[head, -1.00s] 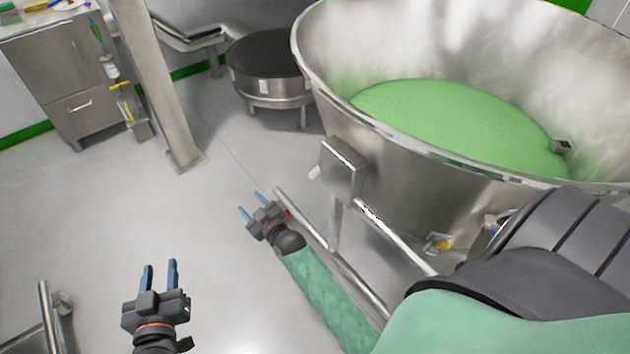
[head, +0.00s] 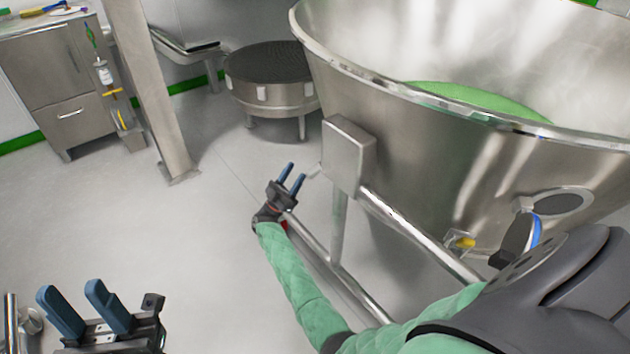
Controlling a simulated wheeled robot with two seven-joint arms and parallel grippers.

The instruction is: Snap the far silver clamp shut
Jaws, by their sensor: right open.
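I cannot make out a far silver clamp for certain in the head view. A small silver fitting with a yellow part (head: 461,242) sits low on the side of the big steel bowl (head: 420,135), partly behind my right arm. My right gripper (head: 296,171) is open and empty, left of the steel box on the bowl's frame, its fingers pointing up and slightly right. My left gripper (head: 70,289) is at the lower left, fingers apart and empty, far from the bowl.
The steel box (head: 347,156) and slanting frame rails (head: 415,235) stand beside my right gripper. A round dark-topped stand (head: 270,85), a steel post (head: 150,95) and a cabinet (head: 55,85) are behind. The floor at centre left is clear.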

